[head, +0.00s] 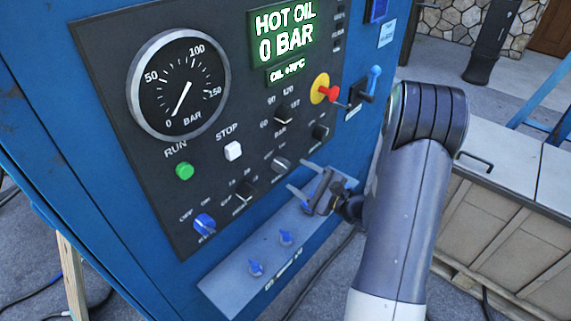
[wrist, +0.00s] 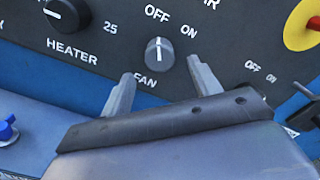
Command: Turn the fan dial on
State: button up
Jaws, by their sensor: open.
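The fan dial (wrist: 160,52) is a grey round knob on the dark panel. Its white line points up toward the OFF label, with ON to the upper right and FAN below. In the head view the dial (head: 281,163) sits just beyond my fingertips. My gripper (wrist: 160,68) is open and empty, with one finger to the lower left of the dial and the other to its right. Whether the fingers touch the dial or panel is unclear. In the head view my gripper (head: 299,176) is in front of the panel's lower right.
The heater dial (wrist: 68,12) is left of the fan dial. A yellow and red knob (head: 322,88) is up the panel. A grey ledge with small blue valves (head: 286,237) lies below. The green run button (head: 184,171) and white stop button (head: 233,150) are left.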

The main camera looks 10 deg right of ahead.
aim_at(286, 169)
jog(key=p+x, duration=0.1)
jog(key=x, duration=0.5)
jog(key=c, duration=1)
